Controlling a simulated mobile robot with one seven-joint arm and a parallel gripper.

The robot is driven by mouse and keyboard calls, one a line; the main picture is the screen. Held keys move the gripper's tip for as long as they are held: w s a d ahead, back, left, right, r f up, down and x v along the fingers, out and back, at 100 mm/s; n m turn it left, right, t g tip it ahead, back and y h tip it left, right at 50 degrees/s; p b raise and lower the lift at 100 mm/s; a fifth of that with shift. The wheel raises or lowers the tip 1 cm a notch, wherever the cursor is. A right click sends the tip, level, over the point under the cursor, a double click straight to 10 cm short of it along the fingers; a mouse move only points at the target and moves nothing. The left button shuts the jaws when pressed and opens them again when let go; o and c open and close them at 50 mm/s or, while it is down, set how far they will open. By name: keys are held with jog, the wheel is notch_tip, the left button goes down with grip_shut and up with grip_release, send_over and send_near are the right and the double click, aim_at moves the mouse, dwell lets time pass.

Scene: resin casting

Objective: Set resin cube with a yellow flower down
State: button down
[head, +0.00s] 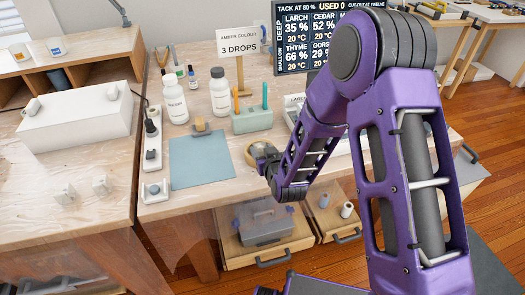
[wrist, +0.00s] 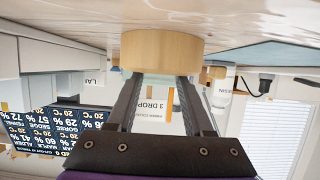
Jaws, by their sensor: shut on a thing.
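My gripper (wrist: 160,80) is shut on a pale, clear piece that fits the resin cube (wrist: 160,76). Only a sliver of it shows between the fingertips, and no yellow flower can be made out. A round tan roll (wrist: 161,48) covers the rest, so I cannot tell whether cube and roll touch. In the head view my gripper (head: 262,152) is low over the bench's front part, right of the blue-grey mat (head: 200,165), with the tan roll (head: 249,156) beside it. The cube cannot be made out there.
A small yellowish block (head: 200,127) is at the mat's back edge. White bottles (head: 175,101), a green holder (head: 252,121) and a sign (head: 239,47) stand behind. A power strip (head: 152,160) lies left. The mat is mostly clear. Open drawers (head: 265,235) jut out below.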

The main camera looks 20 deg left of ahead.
jog(key=c, duration=0.6)
grip_release()
jog(key=shift+r, duration=0.2)
jog(key=p+v, duration=0.1)
jog(key=v, duration=1.1)
